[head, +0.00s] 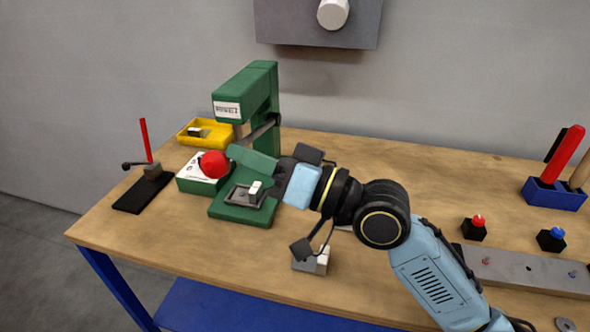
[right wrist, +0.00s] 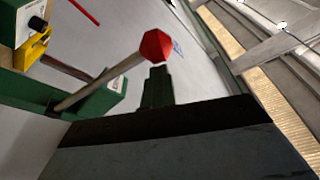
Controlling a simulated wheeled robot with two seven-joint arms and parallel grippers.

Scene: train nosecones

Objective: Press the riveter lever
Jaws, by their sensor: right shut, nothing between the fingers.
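The green riveter (head: 262,88) stands at the back left of the bench. Its grey lever slopes down towards the front left and ends in a red ball knob (head: 213,164); the knob also shows in the right wrist view (right wrist: 157,46), with the rod running down to the left. My right gripper (head: 234,152) is shut and empty, its green fingertips close beside the knob. In the right wrist view the closed fingertips (right wrist: 157,72) are just below the knob; I cannot tell whether they touch. My left gripper is not in view.
The riveter's green base (head: 228,211) carries a grey fixture (head: 240,196) with a small light part. A yellow tray (head: 190,139) and a black stand with a red handle (head: 146,140) are left. A small grey block (head: 317,264) lies near the front. Buttons (head: 475,230) stand right.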

